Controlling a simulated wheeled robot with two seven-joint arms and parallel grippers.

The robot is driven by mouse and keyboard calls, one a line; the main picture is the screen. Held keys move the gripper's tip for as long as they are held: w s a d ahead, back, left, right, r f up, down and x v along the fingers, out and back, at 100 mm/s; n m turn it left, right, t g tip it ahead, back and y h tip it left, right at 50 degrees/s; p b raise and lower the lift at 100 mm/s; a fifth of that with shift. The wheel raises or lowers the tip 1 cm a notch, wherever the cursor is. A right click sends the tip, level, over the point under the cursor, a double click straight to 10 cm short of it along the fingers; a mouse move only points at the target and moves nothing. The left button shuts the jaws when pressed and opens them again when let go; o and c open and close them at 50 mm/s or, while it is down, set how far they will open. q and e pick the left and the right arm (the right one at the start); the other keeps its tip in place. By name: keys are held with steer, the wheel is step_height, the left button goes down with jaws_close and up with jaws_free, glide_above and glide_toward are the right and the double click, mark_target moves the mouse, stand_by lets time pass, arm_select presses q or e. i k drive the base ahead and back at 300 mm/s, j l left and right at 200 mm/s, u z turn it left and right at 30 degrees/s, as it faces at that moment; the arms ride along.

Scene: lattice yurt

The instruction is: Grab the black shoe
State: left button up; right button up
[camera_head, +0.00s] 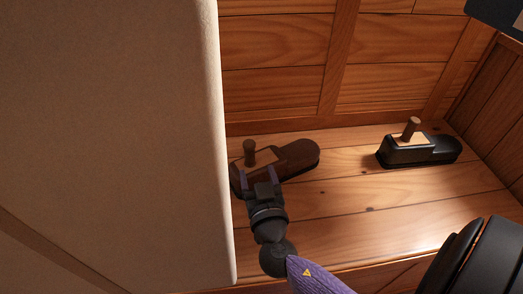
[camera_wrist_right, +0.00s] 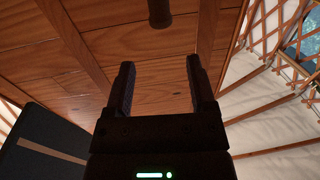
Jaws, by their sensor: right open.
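The black shoe (camera_head: 418,150) sits on the wooden boards at the right in the head view, with a tan top patch and an upright brown peg. A similar dark brown shoe (camera_head: 298,156) lies to its left, partly covered by my right gripper. My right gripper (camera_head: 258,174) is open in front of or over the brown shoe, well left of the black shoe. I cannot tell whether it touches the brown shoe. In the right wrist view the two fingers (camera_wrist_right: 160,85) are apart with nothing held between them. My left gripper is not in view.
A large pale panel (camera_head: 110,130) fills the left side, close to my right gripper. A plank wall (camera_head: 280,60) stands behind the shoes. The boards between the two shoes are clear. A dark cylinder (camera_wrist_right: 159,12) shows at the top of the wrist view.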

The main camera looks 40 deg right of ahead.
mark_target(410, 148)
steer(key=z, duration=2.35)
steer(key=i+l+u, duration=0.15)
steer(key=l+u, duration=0.6)
steer(key=u, duration=0.2)
steer(key=l+u, duration=0.9)
steer(key=k+l+u, duration=0.15)
steer(key=l+u, duration=0.4)
steer(key=l, duration=0.25)
steer(key=i+l+u, duration=0.15)
steer(key=l, duration=0.25)
